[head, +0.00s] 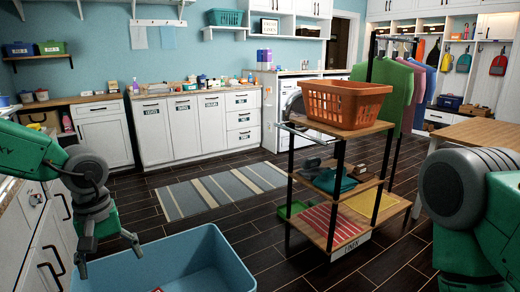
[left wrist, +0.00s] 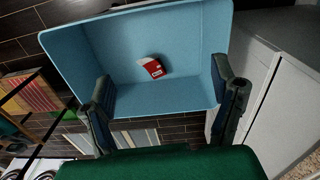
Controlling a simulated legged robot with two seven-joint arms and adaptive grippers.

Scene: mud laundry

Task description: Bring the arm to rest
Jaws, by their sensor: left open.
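My left gripper (head: 109,255) hangs at the lower left of the head view, beside and above the near left part of a blue bin. Its fingers are spread and nothing is between them; the left wrist view shows both fingers (left wrist: 168,98) apart, with the blue bin (left wrist: 75,55) beyond. A red and white box (left wrist: 153,67) lies inside the bin, clear of the fingers. In the head view the bin (head: 215,245) is cut off by the lower edge, and only a bit of red shows in it. My right arm shows at the right edge, but its gripper is out of view.
A wooden shelf cart (head: 345,237) with an orange basket (head: 342,103) on top stands right of the bin. White cabinets (head: 52,235) line the left side. A striped rug (head: 222,190) lies on open floor behind the bin. A wooden table (head: 480,132) stands at the right.

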